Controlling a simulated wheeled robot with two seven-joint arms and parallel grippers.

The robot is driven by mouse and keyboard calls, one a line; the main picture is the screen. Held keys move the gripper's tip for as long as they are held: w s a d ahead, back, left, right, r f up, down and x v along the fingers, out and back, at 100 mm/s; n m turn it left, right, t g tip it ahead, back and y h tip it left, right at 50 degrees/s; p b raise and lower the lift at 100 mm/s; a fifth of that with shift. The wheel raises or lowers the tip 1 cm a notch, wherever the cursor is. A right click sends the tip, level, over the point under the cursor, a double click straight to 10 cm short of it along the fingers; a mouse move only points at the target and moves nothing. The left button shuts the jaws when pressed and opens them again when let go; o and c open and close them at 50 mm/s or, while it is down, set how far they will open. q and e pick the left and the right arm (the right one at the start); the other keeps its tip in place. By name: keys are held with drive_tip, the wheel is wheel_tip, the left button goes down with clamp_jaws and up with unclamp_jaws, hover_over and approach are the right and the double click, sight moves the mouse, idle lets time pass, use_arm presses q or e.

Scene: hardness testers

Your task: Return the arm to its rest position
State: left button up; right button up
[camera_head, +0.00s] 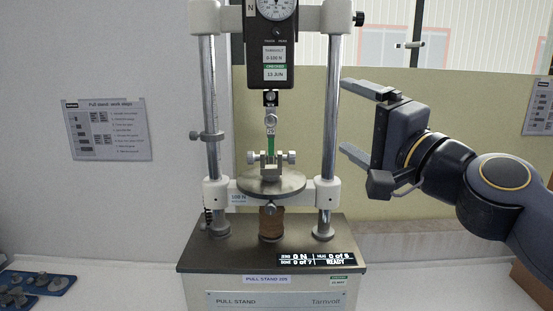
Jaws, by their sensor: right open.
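My right gripper (352,119) is open and empty. Its two fingers point left toward the pull stand's right column and are spread one above the other. They look close to the column, but I cannot tell whether they touch it. My right arm (489,192) comes in from the right edge. The pull stand (190,258) stands upright in the middle, with a dial gauge (276,50) at the top. A small green piece (270,144) hangs upright between the upper hook and the lower clamp (271,160). My left gripper does not show.
A blue tray (50,291) with several small metal parts lies at the lower left. A work-steps sheet (107,130) hangs on the left wall. A brown box (533,287) sits at the lower right edge. The white bench right of the stand (430,278) is clear.

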drive_tip(key=s+d+f+n+g+h, duration=0.2)
drive_tip(key=s+f, duration=0.5)
drive_tip(key=f, duration=0.6)
drive_tip(key=s+d+f+n+g+h, duration=0.2)
drive_tip(key=s+f+g, duration=0.4)
drive_tip(key=f, duration=0.8)
drive_tip(key=s+d+f+n+g+h, duration=0.2)
drive_tip(key=s+d+f+n+g, duration=0.1)
drive_tip(key=s+f, duration=0.7)
wheel_tip(320, 180, down, 4)
drive_tip(key=shift+d+r+n+g, duration=0.1)
drive_tip(key=shift+d+n+g, duration=0.3)
drive_tip(key=shift+d, duration=0.45)
